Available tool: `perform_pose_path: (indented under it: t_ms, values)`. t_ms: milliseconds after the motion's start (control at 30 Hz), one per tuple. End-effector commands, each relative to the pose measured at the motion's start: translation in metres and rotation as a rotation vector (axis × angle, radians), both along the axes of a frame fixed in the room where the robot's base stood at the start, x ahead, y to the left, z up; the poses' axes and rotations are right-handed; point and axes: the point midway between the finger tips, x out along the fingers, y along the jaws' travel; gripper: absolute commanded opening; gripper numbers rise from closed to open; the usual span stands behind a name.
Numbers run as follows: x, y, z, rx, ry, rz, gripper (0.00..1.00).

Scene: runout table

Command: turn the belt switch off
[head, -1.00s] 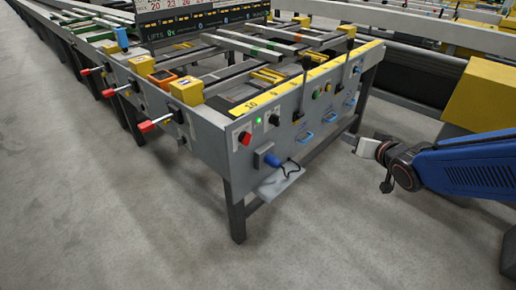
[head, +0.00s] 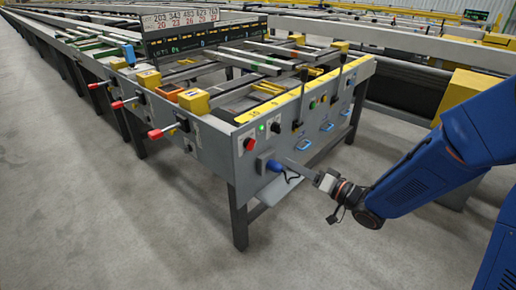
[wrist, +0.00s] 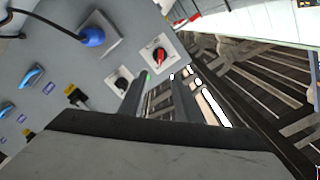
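A red rotary switch (head: 250,144) sits on the grey end panel near its left corner; in the wrist view it is a red knob on a white plate (wrist: 160,54). A black rotary knob (head: 275,128) is to its right, also on a white plate in the wrist view (wrist: 121,83). A small lit green lamp (head: 262,128) is between them. The labels are too small to tell which is the belt switch. My gripper (wrist: 160,79) has its two fingers apart with nothing between them. In the head view my gripper (head: 289,164) is in front of the panel, lower right of both knobs.
A blue plug (head: 273,166) with a black cable sits below the knobs, close to my gripper. Blue handles (head: 303,144) and upright black levers (head: 303,88) are on the panel's right. Red-tipped levers (head: 156,134) stick out on the left side. The floor in front is clear.

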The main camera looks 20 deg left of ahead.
Motion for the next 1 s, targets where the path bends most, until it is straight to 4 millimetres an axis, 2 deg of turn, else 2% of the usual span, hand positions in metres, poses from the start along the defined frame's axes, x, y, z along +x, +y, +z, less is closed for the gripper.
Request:
perform_pose_path:
  t_ms: [700, 1000]
  values:
    - [0.047, 0.115, 0.0, 0.0, -0.001, 0.001, 0.3]
    - [0.059, 0.144, 0.0, -0.001, -0.001, -0.001, 0.3]
